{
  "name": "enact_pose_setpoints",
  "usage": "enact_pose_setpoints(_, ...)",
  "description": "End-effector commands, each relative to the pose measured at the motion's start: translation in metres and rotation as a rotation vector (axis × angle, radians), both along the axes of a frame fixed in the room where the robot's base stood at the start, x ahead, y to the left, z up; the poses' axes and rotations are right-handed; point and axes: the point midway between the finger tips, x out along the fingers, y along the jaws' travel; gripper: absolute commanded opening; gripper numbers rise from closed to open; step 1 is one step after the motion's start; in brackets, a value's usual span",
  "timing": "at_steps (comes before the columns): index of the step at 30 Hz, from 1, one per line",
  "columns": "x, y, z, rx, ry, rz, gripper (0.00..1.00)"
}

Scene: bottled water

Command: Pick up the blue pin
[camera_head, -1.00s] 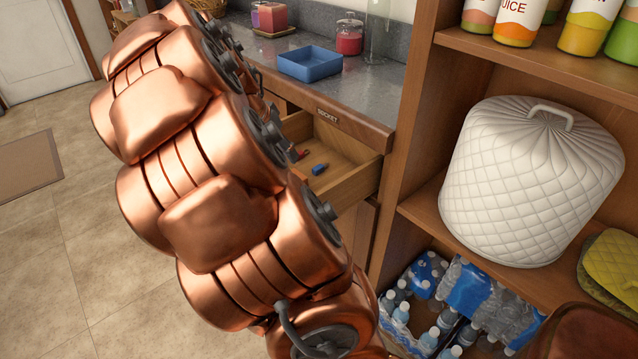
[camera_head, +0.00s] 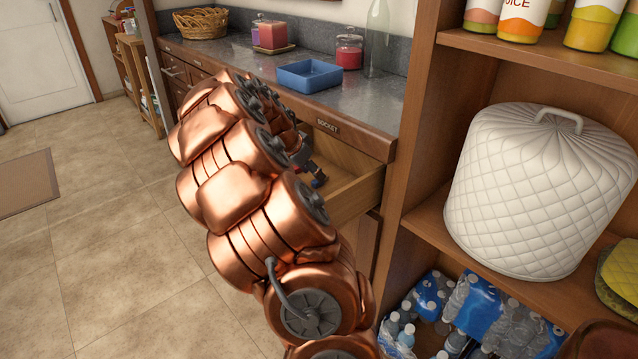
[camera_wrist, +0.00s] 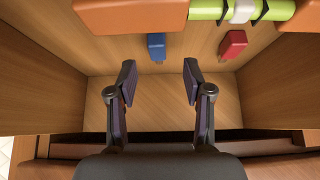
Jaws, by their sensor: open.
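The blue pin (camera_wrist: 156,46) lies in the open wooden drawer (camera_wrist: 160,98), ahead of my gripper (camera_wrist: 159,68) in the wrist view. The gripper is open, one finger to each side, and nothing is between the fingers. The pin sits beyond the fingertips, roughly in line with the gap. A red pin (camera_wrist: 233,44) lies to the right, outside the right finger.
In the wrist view, an orange block (camera_wrist: 130,14) and a bright green item (camera_wrist: 205,9) lie near the top edge. Drawer walls flank my gripper. A blue tray (camera_head: 309,76) stands on the counter above; a wooden shelf (camera_head: 430,215) stands to the right.

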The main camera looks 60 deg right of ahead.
Motion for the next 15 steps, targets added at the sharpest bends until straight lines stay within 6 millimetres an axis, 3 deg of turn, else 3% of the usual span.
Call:
enact_pose_setpoints(7,-0.008,-0.017,-0.027,0.002,0.001,-0.001,0.51)
enact_pose_setpoints(15,-0.008,-0.019,-0.03,0.0,0.0,0.0,0.51)
